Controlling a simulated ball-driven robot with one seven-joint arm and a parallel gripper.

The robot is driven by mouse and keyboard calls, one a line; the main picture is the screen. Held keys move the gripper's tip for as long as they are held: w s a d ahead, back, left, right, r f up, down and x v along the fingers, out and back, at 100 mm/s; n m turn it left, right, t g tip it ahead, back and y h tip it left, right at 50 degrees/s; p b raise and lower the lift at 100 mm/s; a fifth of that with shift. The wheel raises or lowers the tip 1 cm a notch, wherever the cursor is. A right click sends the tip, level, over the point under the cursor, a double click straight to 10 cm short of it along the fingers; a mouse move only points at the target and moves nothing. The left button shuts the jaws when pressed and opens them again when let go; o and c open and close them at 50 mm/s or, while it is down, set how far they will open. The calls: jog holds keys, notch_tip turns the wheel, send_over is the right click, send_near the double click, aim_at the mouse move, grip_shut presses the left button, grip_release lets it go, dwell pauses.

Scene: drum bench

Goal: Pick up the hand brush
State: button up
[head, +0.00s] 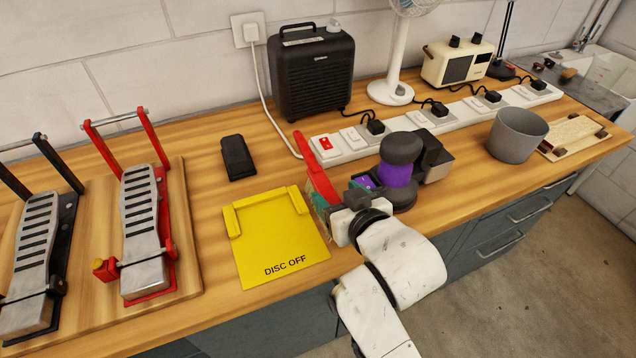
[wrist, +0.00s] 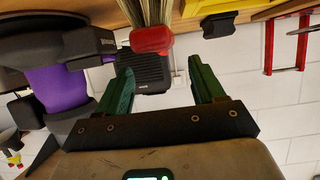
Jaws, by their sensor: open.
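The hand brush has a red body (head: 317,168) and pale bristles. In the head view it is on the bench between the yellow plate and the purple-and-grey grinder, its lower end partly hidden by my gripper. In the wrist view, which is upside down, its red end (wrist: 152,40) and bristles (wrist: 146,12) show just past the fingertips, bristles toward the bench. My gripper (head: 341,192) is close beside the brush at the bench's front edge. In the wrist view my gripper (wrist: 161,78) has its two green fingers apart with nothing between them.
The grinder (head: 396,172) stands close on the right of my gripper. The yellow "DISC OFF" plate (head: 270,240) lies on the left. A white power strip (head: 345,152) runs behind, with a black heater (head: 315,75) further back. A grey pot (head: 516,135) stands at the right.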

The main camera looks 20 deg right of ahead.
aim_at(321, 179)
jog(key=shift+p+x, duration=0.4)
jog(key=shift+x, duration=2.65)
jog(key=shift+a, duration=0.1)
jog(key=c, duration=1.2)
jog(key=shift+r, duration=0.1)
